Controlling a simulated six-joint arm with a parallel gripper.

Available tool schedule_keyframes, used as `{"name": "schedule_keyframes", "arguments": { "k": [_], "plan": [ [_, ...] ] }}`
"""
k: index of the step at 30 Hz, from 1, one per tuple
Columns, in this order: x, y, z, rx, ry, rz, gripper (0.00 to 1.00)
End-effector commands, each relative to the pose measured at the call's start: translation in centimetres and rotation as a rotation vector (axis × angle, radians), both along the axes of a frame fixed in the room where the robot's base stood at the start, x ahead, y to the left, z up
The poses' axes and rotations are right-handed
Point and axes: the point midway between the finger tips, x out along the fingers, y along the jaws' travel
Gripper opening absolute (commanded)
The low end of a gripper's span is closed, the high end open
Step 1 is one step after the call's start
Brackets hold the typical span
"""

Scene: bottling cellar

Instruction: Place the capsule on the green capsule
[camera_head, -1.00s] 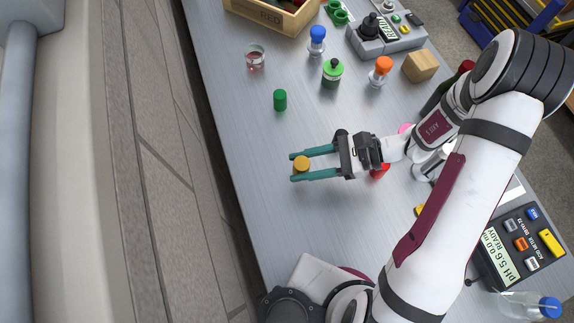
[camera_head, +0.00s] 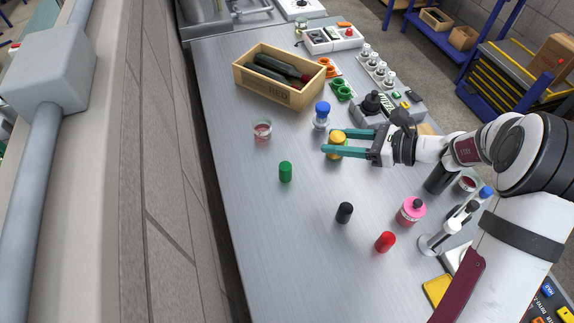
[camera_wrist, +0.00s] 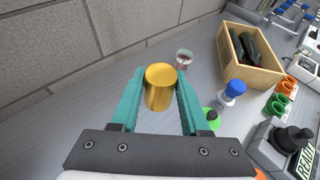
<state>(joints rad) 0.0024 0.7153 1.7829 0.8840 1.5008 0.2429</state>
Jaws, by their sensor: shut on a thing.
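My gripper (camera_head: 331,142) is shut on a yellow-gold capsule (camera_head: 337,137), held upright between the teal fingers. The held capsule (camera_wrist: 159,88) also shows in the wrist view, its round top facing the camera. The green capsule (camera_head: 285,171), a small dark green cylinder, stands upright on the steel bench, left of and nearer than my gripper in the head view. The two capsules are apart. I cannot make out the green capsule in the wrist view. A green-topped bottle is largely hidden behind my gripper in the head view; its green top (camera_wrist: 211,116) shows beside the right finger in the wrist view.
A blue-topped bottle (camera_head: 321,115) and a small glass with red liquid (camera_head: 262,131) stand near my gripper. A wooden crate (camera_head: 240,84) is farther back. A black capsule (camera_head: 344,212) and a red capsule (camera_head: 385,241) stand nearer. Bench around the green capsule is clear.

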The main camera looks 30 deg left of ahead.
Motion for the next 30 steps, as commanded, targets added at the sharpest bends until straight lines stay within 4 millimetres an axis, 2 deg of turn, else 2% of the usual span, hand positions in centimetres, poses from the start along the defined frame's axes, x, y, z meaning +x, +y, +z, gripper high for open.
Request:
{"name": "schedule_keyframes", "arguments": {
  "k": [2,9,12,14,18,21,30],
  "plan": [
    [0.0,1.7,-0.7,0.000,0.004,-0.005,0.32],
    [-1.2,8.9,-5.1,-0.001,0.006,-0.002,0.32],
    [-1.4,10.7,-6.2,-0.001,0.003,-0.005,0.32],
    [-1.4,11.3,-6.7,-0.001,0.003,-0.006,0.32],
    [-1.5,11.5,-9.4,-0.002,0.005,-0.008,0.32],
    [-1.4,11.5,-10.7,-0.002,0.004,-0.007,0.32],
    [-1.4,11.4,-10.9,-0.001,0.003,-0.007,0.32]
  ]
}}
